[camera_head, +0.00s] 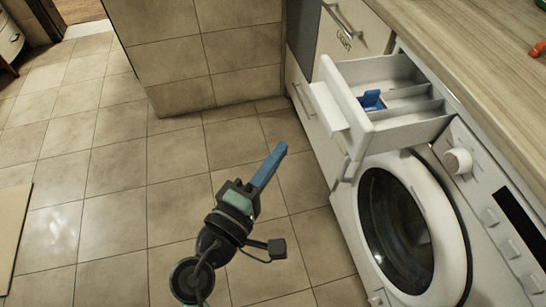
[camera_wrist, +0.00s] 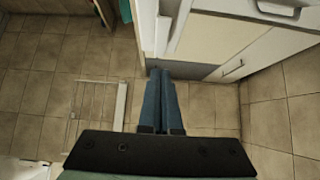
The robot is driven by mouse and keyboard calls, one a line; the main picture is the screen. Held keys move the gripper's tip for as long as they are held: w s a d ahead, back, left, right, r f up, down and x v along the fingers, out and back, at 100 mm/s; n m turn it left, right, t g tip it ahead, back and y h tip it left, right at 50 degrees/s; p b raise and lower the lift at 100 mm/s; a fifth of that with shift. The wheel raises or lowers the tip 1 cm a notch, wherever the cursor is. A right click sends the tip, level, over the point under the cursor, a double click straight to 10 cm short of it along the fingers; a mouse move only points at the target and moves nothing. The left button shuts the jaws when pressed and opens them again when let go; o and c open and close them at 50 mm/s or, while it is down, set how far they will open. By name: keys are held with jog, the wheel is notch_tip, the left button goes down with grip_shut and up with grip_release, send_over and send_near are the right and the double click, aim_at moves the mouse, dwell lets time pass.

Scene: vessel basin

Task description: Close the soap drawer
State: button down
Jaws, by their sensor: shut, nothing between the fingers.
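The soap drawer (camera_head: 346,117) is pulled out from the upper left of the white washing machine (camera_head: 344,207) in the head view. Its open top shows several compartments and a blue insert (camera_head: 371,100). My gripper (camera_head: 281,148) has long blue fingers pressed together with nothing between them. In the head view it appears left of the drawer front, apart from it, above the tiled floor. The shut fingers also show in the wrist view (camera_wrist: 161,72), pointing toward pale furniture fronts. I cannot tell for sure whether the drawer shows in that view.
The washer's round door (camera_head: 412,229) is shut below the drawer, with a dial (camera_head: 457,162) to the right. A wooden worktop (camera_head: 470,40) runs above. Cabinet fronts (camera_head: 312,100) with handles stand beyond the drawer, near a tiled wall (camera_head: 190,50). The floor at left is mostly clear.

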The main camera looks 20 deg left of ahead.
aim_at(323, 116)
jog(key=shift+w+d, duration=0.85)
jog(key=shift+w, duration=0.4)
jog(key=shift+w+d, duration=0.85)
jog(key=shift+w, duration=0.4)
jog(key=shift+w+d, duration=0.85)
jog(key=shift+w, duration=0.4)
